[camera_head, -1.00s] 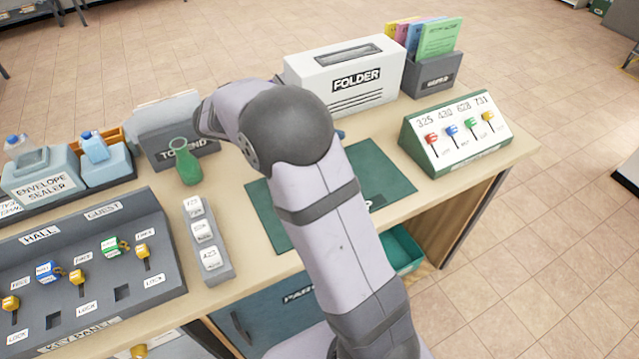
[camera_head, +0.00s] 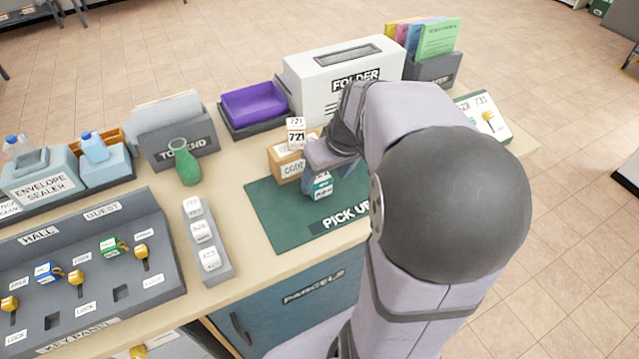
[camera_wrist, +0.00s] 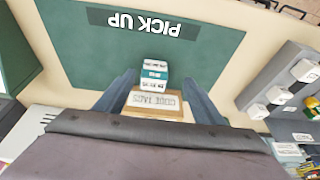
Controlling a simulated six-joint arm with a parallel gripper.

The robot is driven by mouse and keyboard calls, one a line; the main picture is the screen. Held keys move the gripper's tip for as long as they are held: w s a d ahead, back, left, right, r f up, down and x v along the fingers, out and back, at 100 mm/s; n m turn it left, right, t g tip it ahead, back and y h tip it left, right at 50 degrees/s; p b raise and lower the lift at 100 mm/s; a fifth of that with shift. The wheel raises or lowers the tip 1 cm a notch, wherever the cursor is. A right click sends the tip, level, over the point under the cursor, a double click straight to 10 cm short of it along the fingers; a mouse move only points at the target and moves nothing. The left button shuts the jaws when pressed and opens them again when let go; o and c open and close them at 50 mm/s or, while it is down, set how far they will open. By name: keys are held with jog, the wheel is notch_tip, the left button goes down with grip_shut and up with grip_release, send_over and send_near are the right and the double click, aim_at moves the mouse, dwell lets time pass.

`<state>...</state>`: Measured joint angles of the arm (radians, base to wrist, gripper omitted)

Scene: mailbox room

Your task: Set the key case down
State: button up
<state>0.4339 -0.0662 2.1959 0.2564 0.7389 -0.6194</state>
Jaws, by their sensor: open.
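A small teal and white case (camera_head: 321,186), which I take to be the key case, is at the green pick-up mat (camera_head: 285,225), near its back edge. Its small print is unreadable. In the wrist view the case (camera_wrist: 154,74) sits between my fingertips, with green showing on both sides. My gripper (camera_wrist: 158,80) is open around it and not clamped on it. In the head view my gripper (camera_head: 325,166) is partly hidden by my arm, and I cannot tell whether the case's underside touches the mat.
A cardboard code tags box (camera_head: 284,163) with an upright 721 tag (camera_head: 296,134) stands just behind. A purple tray (camera_head: 254,103) and white folder machine (camera_head: 343,83) are at the back. A green vase-like object (camera_head: 187,163) and a grey tag strip (camera_head: 205,236) stand left.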

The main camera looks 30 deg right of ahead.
aim_at(320, 177)
jog(key=shift+w+d+r+t, duration=0.25)
jog(key=shift+w+d+t, duration=0.2)
jog(key=shift+w, duration=0.3)
jog(key=shift+p+x, duration=0.45)
jog(key=shift+x, duration=3.2)
jog(key=c, duration=1.3)
jog(key=shift+r, duration=0.15)
notch_tip(320, 177, up, 10)
jog(key=shift+f, duration=0.1)
